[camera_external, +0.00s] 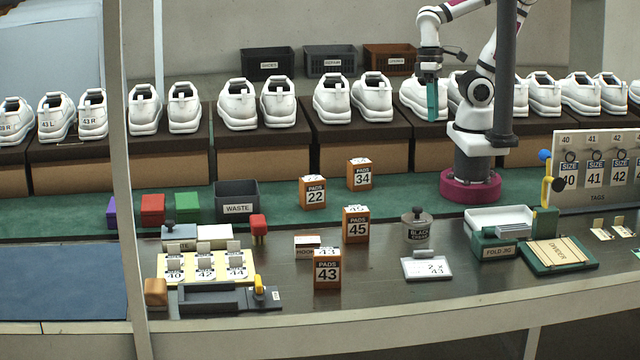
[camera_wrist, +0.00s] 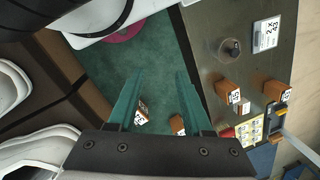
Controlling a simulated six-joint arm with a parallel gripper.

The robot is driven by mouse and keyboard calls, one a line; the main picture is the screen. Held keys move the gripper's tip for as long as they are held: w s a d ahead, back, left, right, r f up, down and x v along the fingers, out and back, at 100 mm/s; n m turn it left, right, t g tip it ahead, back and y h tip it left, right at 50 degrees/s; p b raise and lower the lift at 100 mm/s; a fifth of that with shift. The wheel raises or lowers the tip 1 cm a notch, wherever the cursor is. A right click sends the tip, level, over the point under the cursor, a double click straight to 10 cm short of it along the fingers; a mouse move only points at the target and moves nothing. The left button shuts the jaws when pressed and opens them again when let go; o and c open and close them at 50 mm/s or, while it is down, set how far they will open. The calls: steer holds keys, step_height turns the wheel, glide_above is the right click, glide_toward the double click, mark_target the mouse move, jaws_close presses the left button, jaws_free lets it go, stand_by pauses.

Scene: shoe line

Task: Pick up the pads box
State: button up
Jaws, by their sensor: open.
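Several orange-and-white pads boxes stand upright in the external view: pads 22 (camera_external: 312,193), pads 34 (camera_external: 359,175), pads 45 (camera_external: 355,225) and pads 43 (camera_external: 327,270). Pads 34 and 22 are on the green mat; pads 45 and 43 are on the grey counter. My gripper (camera_external: 436,100) is raised above the mat near the shoe row, apart from all the boxes. In the wrist view my gripper (camera_wrist: 158,85) is open and empty. Two boxes (camera_wrist: 141,113) (camera_wrist: 178,125) show below between its fingers, partly cut off, and two more (camera_wrist: 228,91) (camera_wrist: 274,90) to the right.
White shoes (camera_external: 276,101) line the back on brown boxes. The mat right of pads 34 is clear.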

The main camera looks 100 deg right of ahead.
steer(key=shift+o, duration=0.3)
steer(key=o, duration=0.7)
steer(key=shift+o, duration=0.2)
steer(key=n+h, duration=0.2)
steer(key=n, duration=2.2)
glide_above(356, 208)
steer(key=shift+w+a+f, duration=0.15)
steer(key=shift+f, duration=0.65)
step_height(356, 208, down, 16)
steer(key=shift+r, duration=0.15)
steer(key=shift+c, duration=0.3)
